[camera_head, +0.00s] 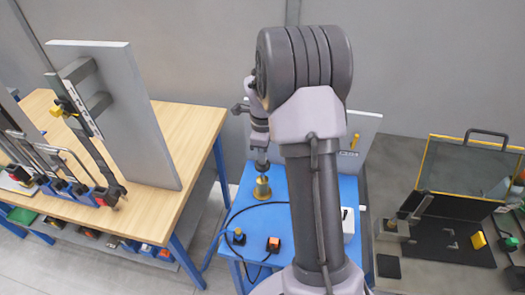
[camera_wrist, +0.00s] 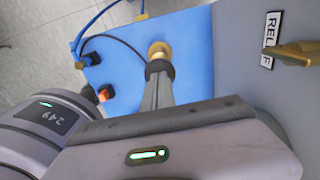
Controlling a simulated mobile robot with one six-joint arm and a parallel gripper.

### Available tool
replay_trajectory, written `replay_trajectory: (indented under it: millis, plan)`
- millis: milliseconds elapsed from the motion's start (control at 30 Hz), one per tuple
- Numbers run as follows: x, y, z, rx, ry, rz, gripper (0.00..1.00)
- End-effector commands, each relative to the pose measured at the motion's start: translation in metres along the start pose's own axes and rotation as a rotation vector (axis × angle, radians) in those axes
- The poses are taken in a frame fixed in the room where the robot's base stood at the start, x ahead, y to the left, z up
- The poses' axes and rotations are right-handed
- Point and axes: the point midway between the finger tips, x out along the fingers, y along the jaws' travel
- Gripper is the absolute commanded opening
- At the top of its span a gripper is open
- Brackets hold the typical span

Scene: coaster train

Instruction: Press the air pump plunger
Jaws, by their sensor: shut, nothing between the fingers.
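A brass fitting (camera_head: 262,190), which looks like the plunger, stands upright on the blue table. It also shows in the wrist view (camera_wrist: 159,49), right at the end of my fingers. My gripper (camera_head: 262,166) is shut and empty and points down directly above the brass fitting.
A grey panel with a RELIEF-like label (camera_wrist: 270,41) and brass lever (camera_wrist: 297,53) stands behind. A wooden bench (camera_head: 180,125) is left.

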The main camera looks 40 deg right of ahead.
Motion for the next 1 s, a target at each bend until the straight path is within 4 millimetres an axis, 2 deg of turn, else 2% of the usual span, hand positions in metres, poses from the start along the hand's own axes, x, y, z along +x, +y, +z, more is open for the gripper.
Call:
replay_trajectory:
  millis: [267,367,600,667,1000]
  plan:
    - [0.0,0.0,0.0,0.0,0.0,0.0,0.0]
    - [0.006,0.0,0.0,0.0,0.0,0.001,0.0]
    - [0.053,0.001,0.0,0.001,0.001,0.004,0.0]
    - [0.06,0.001,0.0,0.001,0.001,0.004,0.0]
    - [0.06,0.003,-0.001,0.001,0.003,0.009,0.0]
